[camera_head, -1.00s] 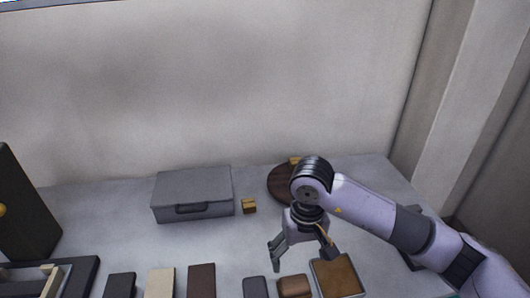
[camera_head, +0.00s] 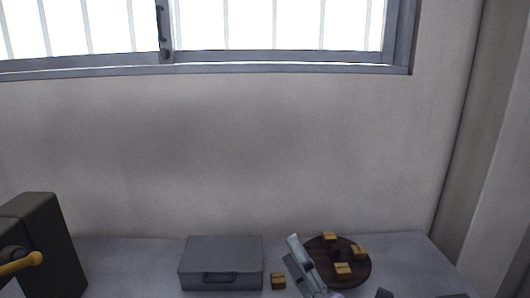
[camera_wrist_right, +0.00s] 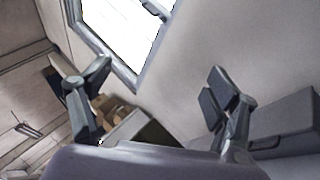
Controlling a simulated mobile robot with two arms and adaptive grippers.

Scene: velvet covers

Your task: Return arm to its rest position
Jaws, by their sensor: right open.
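My right gripper (camera_head: 296,256) is at the bottom of the head view, pointing up, and only its fingers show there. In the right wrist view its two fingers (camera_wrist_right: 150,85) are spread wide with nothing between them. The gripper is open and empty. In the head view its fingers overlap the left edge of the round dark wooden board (camera_head: 318,246). Most of my right arm is outside the head view. My left gripper is in neither view.
A grey case (camera_head: 221,257) stands against the wall, with a small yellow-brown block (camera_head: 278,281) beside it. Several similar blocks (camera_head: 343,269) sit on the round board. A dark green machine with a yellow handle (camera_head: 22,264) is at left. A barred window (camera_head: 270,25) is above.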

